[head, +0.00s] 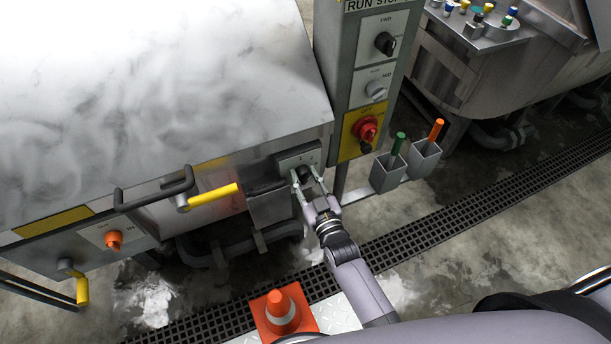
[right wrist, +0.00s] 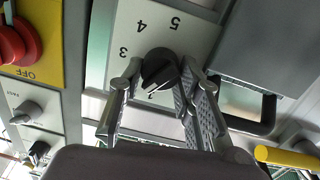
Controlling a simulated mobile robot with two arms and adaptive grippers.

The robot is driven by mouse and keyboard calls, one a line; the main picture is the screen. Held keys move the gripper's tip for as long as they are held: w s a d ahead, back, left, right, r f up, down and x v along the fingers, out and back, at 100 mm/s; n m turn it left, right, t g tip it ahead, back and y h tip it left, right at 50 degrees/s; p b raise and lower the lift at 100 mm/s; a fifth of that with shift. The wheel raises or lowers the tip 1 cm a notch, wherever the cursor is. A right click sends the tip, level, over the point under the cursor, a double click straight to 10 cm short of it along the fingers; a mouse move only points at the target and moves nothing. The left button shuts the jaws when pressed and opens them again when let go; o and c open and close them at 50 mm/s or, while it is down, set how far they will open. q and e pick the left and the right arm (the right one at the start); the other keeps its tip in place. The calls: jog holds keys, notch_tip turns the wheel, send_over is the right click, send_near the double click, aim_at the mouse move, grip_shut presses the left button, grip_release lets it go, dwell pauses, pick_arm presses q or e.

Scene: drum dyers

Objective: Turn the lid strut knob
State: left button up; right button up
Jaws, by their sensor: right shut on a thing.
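A black knob (right wrist: 159,67) with a pale pointer line sits on a light plate (right wrist: 192,37) numbered around it. In the right wrist view the plate appears upside down, with 3, 4 and 5 readable. The knob also shows in the head view (head: 303,173), on a small panel at the front right corner of the white-topped machine. My right gripper (head: 308,180) reaches it from below right and is shut on it, one finger on each side. No label reading "lid strut" is legible. My left gripper is not in view.
A control post with a red knob (head: 366,128) stands right of the panel. A black handle (head: 154,191) and a yellow lever (head: 212,194) project to the left. An orange cone (head: 281,313) stands below. Two grey holders (head: 386,174) with coloured handles are at right.

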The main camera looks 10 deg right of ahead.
jog(key=shift+m, duration=1)
jog(key=o, duration=0.9)
jog(key=shift+c, duration=0.2)
jog(key=shift+s, duration=0.1)
jog(key=s+d, duration=0.2)
jog(key=s, duration=0.9)
jog(key=shift+s+r, duration=0.25)
jog(key=shift+s, duration=0.1)
jog(key=shift+f, duration=0.1)
